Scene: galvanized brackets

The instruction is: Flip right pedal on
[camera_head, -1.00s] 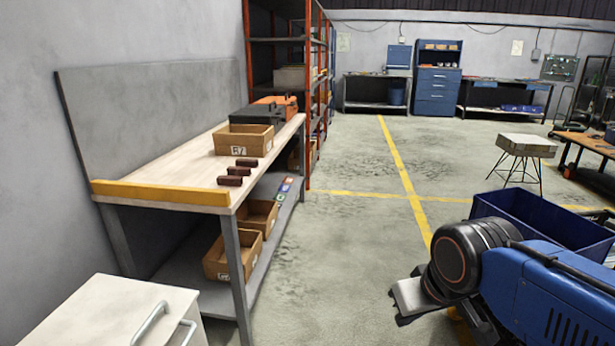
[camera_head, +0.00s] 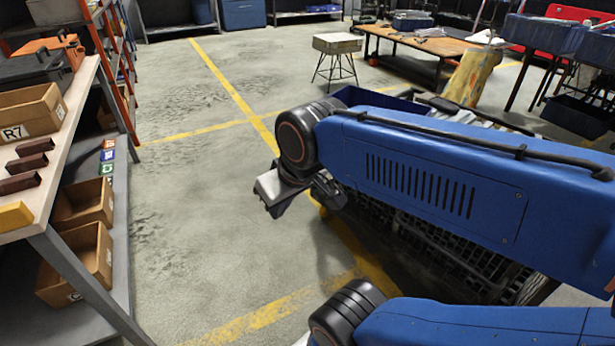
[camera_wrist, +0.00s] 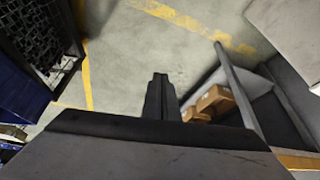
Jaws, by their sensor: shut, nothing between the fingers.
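No pedal can be made out in either view. My gripper (camera_wrist: 160,80) shows at the lower middle of the wrist view, its two dark fingers together with nothing between them. It points over open concrete floor and touches nothing that I can see. In the head view my blue arm crosses the right half of the picture and hides part of the floor and a dark crate-like frame behind it.
A workbench (camera_head: 70,118) stands at the left, with a wooden bin marked R7 (camera_head: 28,118) and dark red blocks (camera_head: 25,165) on top. Wooden bins (camera_head: 85,205) sit on its lower shelf. A stool (camera_head: 338,45) stands farther back. The floor between bench and arm is clear.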

